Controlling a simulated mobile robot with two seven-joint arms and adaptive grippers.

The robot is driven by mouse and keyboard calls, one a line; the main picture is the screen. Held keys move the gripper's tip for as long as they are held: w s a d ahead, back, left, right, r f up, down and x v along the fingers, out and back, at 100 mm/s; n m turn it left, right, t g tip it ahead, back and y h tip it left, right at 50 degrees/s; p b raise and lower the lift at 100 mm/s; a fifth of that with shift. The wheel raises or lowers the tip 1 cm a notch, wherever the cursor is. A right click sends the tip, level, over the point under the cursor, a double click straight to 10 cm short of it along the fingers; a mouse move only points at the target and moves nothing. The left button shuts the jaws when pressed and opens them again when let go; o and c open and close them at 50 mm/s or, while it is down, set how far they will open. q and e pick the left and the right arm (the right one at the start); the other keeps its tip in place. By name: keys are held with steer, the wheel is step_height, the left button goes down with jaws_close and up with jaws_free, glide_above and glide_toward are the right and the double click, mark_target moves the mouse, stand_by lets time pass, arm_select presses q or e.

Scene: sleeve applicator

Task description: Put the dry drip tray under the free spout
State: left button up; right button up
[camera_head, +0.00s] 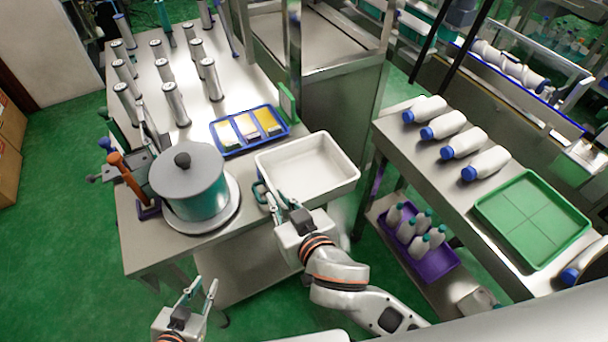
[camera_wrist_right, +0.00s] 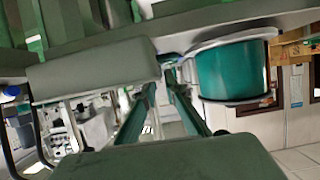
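No part in view is clearly a spout. A white rectangular tray (camera_head: 307,170), empty inside, lies at the table's right front corner; I take it as the drip tray. A grey block-like shape (camera_wrist_right: 92,70), perhaps its wall, shows in the right wrist view. A teal pot (camera_head: 190,185) with a grey lid stands on a white round plate (camera_head: 232,215) left of the tray; it also shows in the wrist view (camera_wrist_right: 232,72). My right gripper (camera_head: 268,194) is at the tray's near left corner, fingers apart; contact is unclear. My left gripper (camera_head: 201,284) is open and empty before the table.
Several steel cylinders (camera_head: 176,104) stand on the table's back part. A blue tray (camera_head: 233,148) with coloured blocks lies behind the white tray. On the right bench (camera_head: 408,150) are white bottles (camera_head: 441,125) and a green tray (camera_head: 532,218); a purple crate (camera_head: 437,268) is below.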

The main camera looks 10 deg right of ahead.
mark_target(269, 184)
steer(key=shift+x, duration=3.65)
steer(key=shift+d+r, duration=0.15)
jaws_close()
steer(key=shift+r, duration=0.1)
